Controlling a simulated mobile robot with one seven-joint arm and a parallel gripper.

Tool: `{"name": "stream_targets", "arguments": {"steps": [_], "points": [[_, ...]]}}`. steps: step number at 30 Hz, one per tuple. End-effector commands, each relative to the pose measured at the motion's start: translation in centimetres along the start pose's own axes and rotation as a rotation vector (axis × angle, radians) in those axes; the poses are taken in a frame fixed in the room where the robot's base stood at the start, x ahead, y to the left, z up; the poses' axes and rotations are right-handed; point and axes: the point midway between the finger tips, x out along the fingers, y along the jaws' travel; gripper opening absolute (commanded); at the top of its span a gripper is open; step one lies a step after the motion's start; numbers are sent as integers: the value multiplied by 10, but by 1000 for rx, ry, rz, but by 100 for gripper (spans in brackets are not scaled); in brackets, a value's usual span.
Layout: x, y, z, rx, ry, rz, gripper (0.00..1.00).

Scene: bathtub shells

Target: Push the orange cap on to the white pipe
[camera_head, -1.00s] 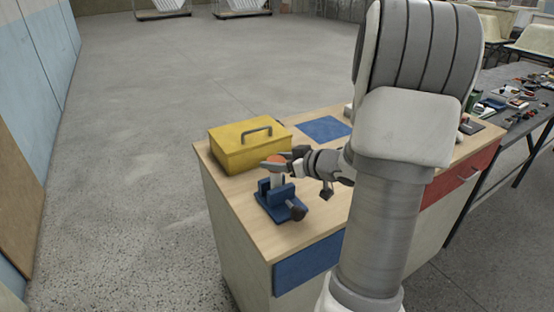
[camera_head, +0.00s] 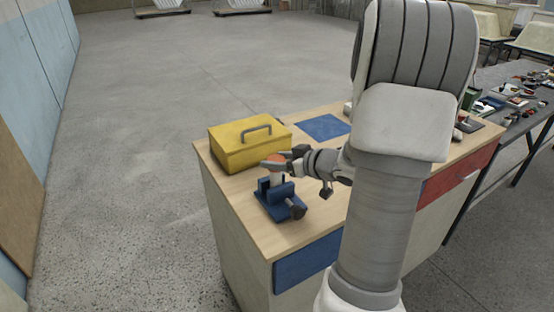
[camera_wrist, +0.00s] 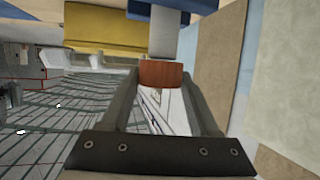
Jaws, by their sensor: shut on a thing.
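The white pipe (camera_head: 277,179) stands upright in a blue vise (camera_head: 283,207) near the left end of the workbench; it also shows in the wrist view (camera_wrist: 163,36). The orange cap (camera_head: 277,159) is at the pipe's upper end, and in the wrist view the cap (camera_wrist: 162,74) lies in line with the pipe and meets its end. I cannot tell how far the cap sits over the pipe. My gripper (camera_head: 275,163) reaches in from the right and is shut on the cap, one finger on each side in the wrist view (camera_wrist: 164,78).
A yellow toolbox (camera_head: 249,148) with a grey handle stands close behind the vise. A blue mat (camera_head: 324,128) lies farther back on the wooden workbench (camera_head: 330,212). A dark table (camera_head: 520,118) with scattered items is at the right. Open floor lies to the left.

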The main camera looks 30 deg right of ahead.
Motion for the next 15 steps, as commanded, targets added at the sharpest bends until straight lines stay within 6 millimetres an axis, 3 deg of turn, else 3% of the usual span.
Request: {"name": "stream_targets", "arguments": {"steps": [15], "points": [[2,0,6,0,0,-1,9]]}}
